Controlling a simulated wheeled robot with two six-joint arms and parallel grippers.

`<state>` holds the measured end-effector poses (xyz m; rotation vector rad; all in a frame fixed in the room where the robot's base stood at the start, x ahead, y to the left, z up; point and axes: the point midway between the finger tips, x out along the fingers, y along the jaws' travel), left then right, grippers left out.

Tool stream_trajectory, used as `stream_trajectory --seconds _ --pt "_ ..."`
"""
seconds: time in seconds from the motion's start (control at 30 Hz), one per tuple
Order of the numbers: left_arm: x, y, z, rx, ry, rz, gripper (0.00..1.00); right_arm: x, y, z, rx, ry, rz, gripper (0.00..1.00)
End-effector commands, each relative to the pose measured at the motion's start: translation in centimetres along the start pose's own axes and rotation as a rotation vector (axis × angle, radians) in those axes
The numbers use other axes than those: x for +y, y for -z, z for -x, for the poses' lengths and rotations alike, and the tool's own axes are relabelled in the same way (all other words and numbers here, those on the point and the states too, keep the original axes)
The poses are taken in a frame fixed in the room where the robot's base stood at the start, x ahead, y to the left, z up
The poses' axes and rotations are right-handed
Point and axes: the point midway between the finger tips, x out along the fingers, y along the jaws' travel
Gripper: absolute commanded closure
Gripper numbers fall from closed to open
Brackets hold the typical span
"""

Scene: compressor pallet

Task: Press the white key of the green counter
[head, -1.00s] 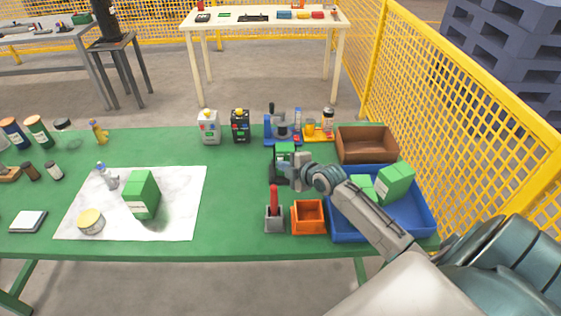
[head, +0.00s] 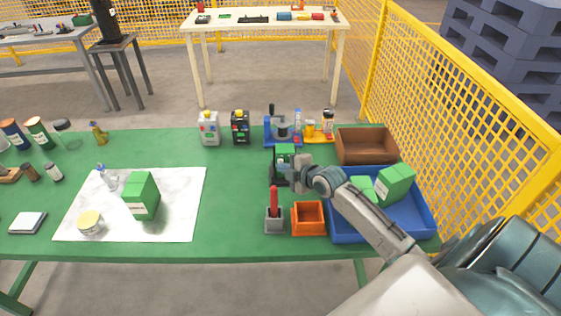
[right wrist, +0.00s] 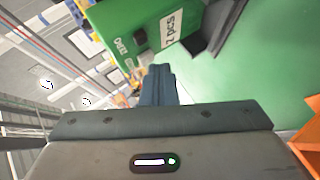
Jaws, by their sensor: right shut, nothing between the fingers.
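The green counter (head: 285,152) stands right of the middle of the green table, with dark parts below its green housing. In the right wrist view the counter (right wrist: 140,32) fills the upper middle, and its white panel reads "2 pcs". White lettering shows on its lower left part. My right gripper (head: 284,173) is at the counter's near side, empty. In the right wrist view its fingers (right wrist: 158,76) are shut together, with tips close below the green housing; I cannot tell whether they touch it. My left gripper is not in view.
A red-handled lever (head: 274,207) and an orange bin (head: 308,218) stand in front of the counter. A blue tray (head: 345,232) with green boxes lies under my right arm. A brown box (head: 366,145) and a blue press device (head: 270,130) stand behind.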

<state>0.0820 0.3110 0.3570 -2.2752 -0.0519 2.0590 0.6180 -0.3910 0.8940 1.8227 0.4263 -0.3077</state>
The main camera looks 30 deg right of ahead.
Motion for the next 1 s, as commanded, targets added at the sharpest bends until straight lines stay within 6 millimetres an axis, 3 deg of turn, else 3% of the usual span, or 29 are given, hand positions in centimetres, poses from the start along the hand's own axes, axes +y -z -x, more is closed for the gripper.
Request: stream_trajectory --seconds 0.47,1.0 --pt "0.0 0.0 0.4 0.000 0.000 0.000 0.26 -0.5 0.5 0.6 0.001 0.000 -0.001 1.00" --pt "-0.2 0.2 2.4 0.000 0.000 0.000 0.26 -2.8 2.9 3.9 0.001 0.001 -0.002 1.00"
